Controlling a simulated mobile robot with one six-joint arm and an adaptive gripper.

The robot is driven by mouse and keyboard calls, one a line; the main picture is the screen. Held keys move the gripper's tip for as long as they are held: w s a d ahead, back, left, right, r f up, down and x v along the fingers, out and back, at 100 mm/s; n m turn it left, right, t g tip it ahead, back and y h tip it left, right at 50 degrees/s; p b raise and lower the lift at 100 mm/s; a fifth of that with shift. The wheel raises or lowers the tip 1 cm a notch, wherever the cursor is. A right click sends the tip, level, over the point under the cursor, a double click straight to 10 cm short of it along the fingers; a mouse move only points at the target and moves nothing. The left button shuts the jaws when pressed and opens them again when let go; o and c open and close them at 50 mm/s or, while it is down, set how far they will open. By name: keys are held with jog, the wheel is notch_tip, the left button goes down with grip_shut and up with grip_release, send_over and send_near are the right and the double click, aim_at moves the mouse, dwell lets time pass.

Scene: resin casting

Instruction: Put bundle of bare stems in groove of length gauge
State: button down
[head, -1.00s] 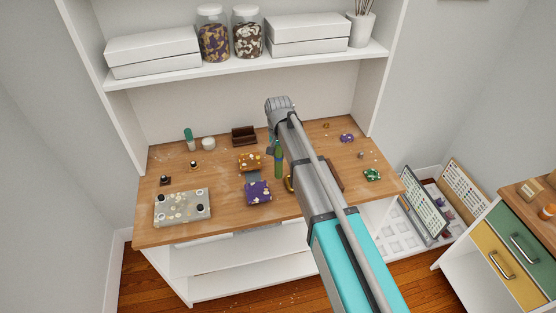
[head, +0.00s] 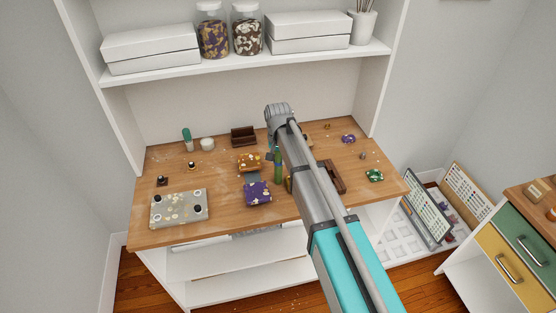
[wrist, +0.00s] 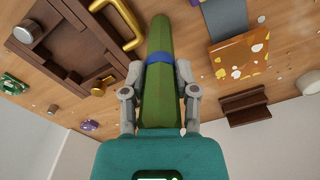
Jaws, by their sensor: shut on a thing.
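The bundle of bare stems (wrist: 158,75) is a long green bundle with a blue band. My gripper (wrist: 160,85) is shut on it, a finger on each side just by the band. In the head view the bundle (head: 278,170) hangs roughly upright below my gripper (head: 275,150), over the middle of the table; I cannot tell whether its lower end touches anything. A dark brown block with a lengthwise groove (head: 244,136), seemingly the length gauge, stands at the back of the table, left of my gripper. It also shows in the wrist view (wrist: 245,105). Its groove looks empty.
A purple speckled block (head: 257,194) and an orange speckled block (head: 249,162) lie left of the bundle. A brown wooden frame (head: 331,176) is partly behind my arm. A grey speckled slab (head: 179,208) lies front left. A white jar (head: 207,144) stands left of the gauge.

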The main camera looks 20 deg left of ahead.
jog(key=shift+c, duration=0.9)
grip_release()
jog(key=shift+r, duration=0.1)
notch_tip(320, 180, up, 12)
jog(key=p, duration=1.2)
jog(key=shift+d, duration=0.1)
jog(key=s+d, duration=0.5)
jog(key=d, duration=0.8)
jog(key=s+d, duration=0.5)
jog(key=d, duration=0.8)
jog(key=s+d+m, duration=0.1)
jog(key=s+d, duration=0.4)
jog(key=d, duration=0.9)
